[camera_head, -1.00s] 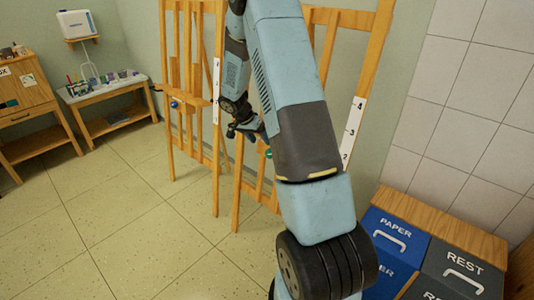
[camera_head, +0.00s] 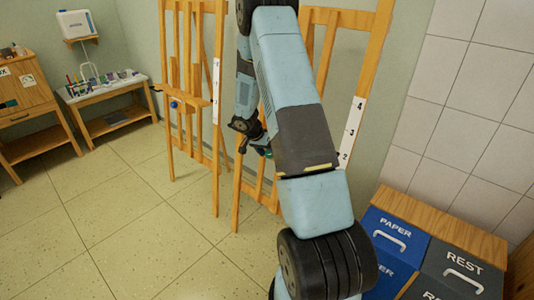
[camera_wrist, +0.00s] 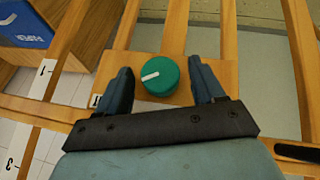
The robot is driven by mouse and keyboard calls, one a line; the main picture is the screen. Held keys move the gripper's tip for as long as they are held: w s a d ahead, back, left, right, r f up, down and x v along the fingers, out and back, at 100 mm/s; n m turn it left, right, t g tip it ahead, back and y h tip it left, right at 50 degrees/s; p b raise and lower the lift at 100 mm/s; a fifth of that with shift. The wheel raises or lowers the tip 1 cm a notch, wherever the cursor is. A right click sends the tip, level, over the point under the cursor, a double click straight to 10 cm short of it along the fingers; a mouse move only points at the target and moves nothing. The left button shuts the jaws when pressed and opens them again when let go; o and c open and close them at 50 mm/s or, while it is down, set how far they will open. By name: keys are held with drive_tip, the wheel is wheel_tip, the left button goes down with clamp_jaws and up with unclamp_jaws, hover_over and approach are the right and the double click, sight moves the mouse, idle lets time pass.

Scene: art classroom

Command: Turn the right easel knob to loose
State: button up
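The right easel (camera_head: 365,75) is a wooden frame, largely hidden behind my arm in the head view. Its knob is a round green knob (camera_wrist: 158,75) with a white pointer line, mounted on a wooden block (camera_wrist: 173,106) in the wrist view. The pointer line points left and slightly down in that view. My gripper (camera_wrist: 163,83) is open, with one dark finger on each side of the knob and a visible gap to both. In the head view, my gripper is at the easel, partly hidden by my arm.
The left easel (camera_head: 188,60) has a blue knob (camera_head: 174,104). Blue paper bins (camera_head: 398,238) and dark rest bins (camera_head: 462,268) stand at the lower right by a tiled wall. A side table with art supplies (camera_head: 105,88) is at the left. The floor at left is clear.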

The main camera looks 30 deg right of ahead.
drive_tip(key=c, duration=0.9)
drive_tip(key=shift+a, duration=0.25)
drive_tip(key=shift+c, duration=0.5)
drive_tip(key=shift+d, duration=0.15)
